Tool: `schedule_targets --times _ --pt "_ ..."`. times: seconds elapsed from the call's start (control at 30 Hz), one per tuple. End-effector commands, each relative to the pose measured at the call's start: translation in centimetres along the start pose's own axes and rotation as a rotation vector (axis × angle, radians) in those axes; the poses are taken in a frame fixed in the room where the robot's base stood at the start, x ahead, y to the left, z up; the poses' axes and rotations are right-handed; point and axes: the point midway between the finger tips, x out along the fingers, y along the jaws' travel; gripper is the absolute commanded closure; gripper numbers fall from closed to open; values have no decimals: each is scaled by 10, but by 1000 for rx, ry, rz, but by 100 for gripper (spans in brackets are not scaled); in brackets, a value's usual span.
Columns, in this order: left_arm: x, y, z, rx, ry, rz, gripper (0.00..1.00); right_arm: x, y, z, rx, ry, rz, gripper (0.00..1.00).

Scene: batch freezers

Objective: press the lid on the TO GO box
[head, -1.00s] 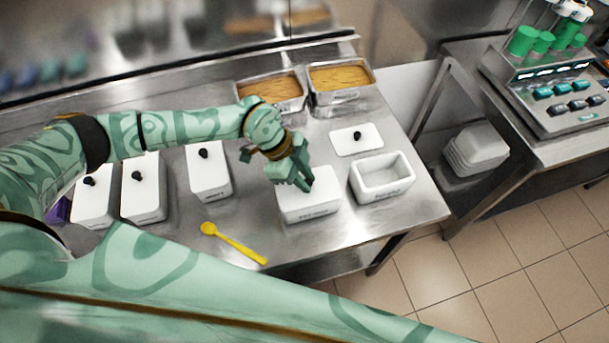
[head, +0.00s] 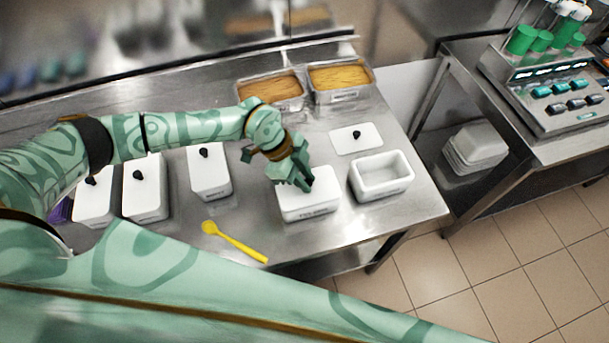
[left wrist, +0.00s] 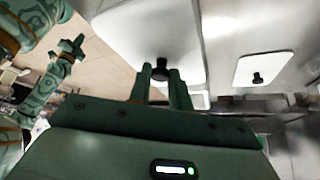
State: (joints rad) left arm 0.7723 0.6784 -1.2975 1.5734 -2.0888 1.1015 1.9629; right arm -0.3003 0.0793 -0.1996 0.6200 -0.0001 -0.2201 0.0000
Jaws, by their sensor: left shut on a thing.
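My left gripper (head: 305,182) is shut on the black knob (left wrist: 160,69) of a white lid (left wrist: 150,35). In the head view the lid lies over a white box (head: 310,208) near the table's front edge. The box has dark lettering on its front, too small to read surely. The lid looks level with the box rim, but I cannot tell whether it is fully down. The gripper hides part of the lid and its knob. A green patterned arm part of mine with a finger-like end shows at the left of the left wrist view; its jaw state is unclear.
An open white box (head: 382,180) stands just right, with a loose knobbed lid (head: 345,142) behind it. Several lidded boxes (head: 145,205) stand left. A yellow spoon (head: 235,243) lies in front. Two filled metal pans (head: 342,97) stand at the back.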

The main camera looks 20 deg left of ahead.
Motion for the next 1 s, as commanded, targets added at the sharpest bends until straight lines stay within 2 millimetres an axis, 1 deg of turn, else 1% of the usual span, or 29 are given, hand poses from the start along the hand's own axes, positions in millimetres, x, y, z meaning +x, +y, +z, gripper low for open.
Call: schedule_targets --times 0.37,0.7,1.0 --pt "0 0 0 0 0 0 100 -1 1 0 -1 0 1 100" --pt "0 0 1 1 0 1 100 -8 1 -2 -1 2 1 100" --pt "1 0 1 1 0 1 100 -7 1 -1 -1 2 1 100"
